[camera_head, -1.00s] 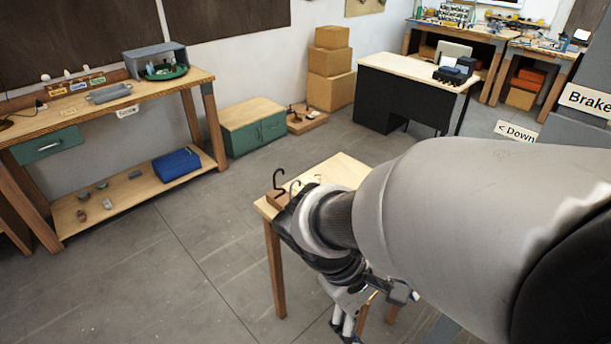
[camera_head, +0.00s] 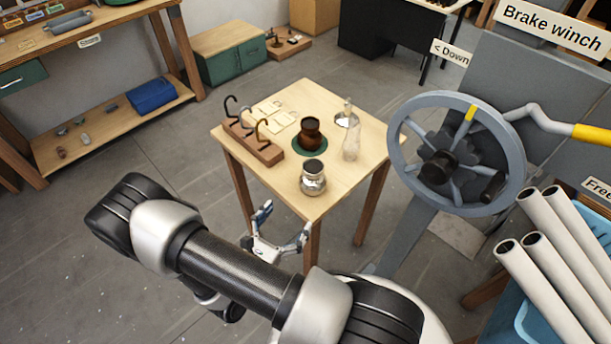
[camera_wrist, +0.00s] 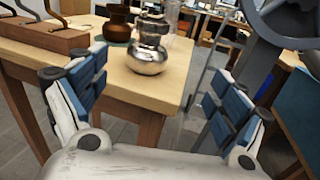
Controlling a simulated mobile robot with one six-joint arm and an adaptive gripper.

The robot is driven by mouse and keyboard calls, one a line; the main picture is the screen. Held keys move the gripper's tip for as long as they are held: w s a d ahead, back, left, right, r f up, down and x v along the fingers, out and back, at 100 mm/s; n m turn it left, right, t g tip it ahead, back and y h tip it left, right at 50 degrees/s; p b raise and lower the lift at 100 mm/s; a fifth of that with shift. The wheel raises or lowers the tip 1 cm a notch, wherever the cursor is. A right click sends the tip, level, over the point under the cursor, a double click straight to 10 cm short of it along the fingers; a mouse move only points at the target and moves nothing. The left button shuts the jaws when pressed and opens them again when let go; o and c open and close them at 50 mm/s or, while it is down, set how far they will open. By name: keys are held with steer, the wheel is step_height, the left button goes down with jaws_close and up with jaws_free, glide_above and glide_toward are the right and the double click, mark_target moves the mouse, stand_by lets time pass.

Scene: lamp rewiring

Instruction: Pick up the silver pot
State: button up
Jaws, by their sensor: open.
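The silver pot (camera_head: 313,178) is a round shiny vessel with a dark top. It stands upright near the front corner of the small wooden table (camera_head: 345,172). In the wrist view the silver pot (camera_wrist: 148,52) shows beyond and between my fingers, apart from them. My gripper (camera_head: 283,222) is open and empty, in front of the table's near edge and below the tabletop in the head view. Its two blue-padded fingers stand wide apart in the wrist view (camera_wrist: 147,98).
A brown pot (camera_head: 310,134) on a green mat and a clear glass bottle (camera_head: 352,140) stand behind the silver pot. A wooden block with hooks (camera_head: 256,146) is at the table's left. A brake winch wheel (camera_head: 457,153) stands close on the right, with white tubes (camera_head: 555,255) nearer.

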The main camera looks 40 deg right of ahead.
steer(key=f+n, duration=0.1)
steer(key=t+b, duration=0.1)
glide_toward(310, 180)
steer(key=shift+y, duration=0.3)
steer(key=x, duration=0.6)
steer(key=shift+s+d, duration=0.2)
steer(key=shift+d, duration=0.1)
steer(key=shift+w+b+x, duration=0.15)
steer(key=shift+b+x, duration=0.2)
steer(key=shift+x, duration=1.1)
steer(key=shift+w+b+x, duration=0.15)
steer(key=shift+b+x, duration=0.15)
steer(key=shift+x, duration=1.1)
steer(key=shift+a+r, duration=0.1)
steer(key=shift+r, duration=0.05)
steer(key=shift+c, duration=0.2)
steer(key=c, duration=1.4)
steer(key=shift+r, duration=0.1)
steer(key=shift+c, duration=0.2)
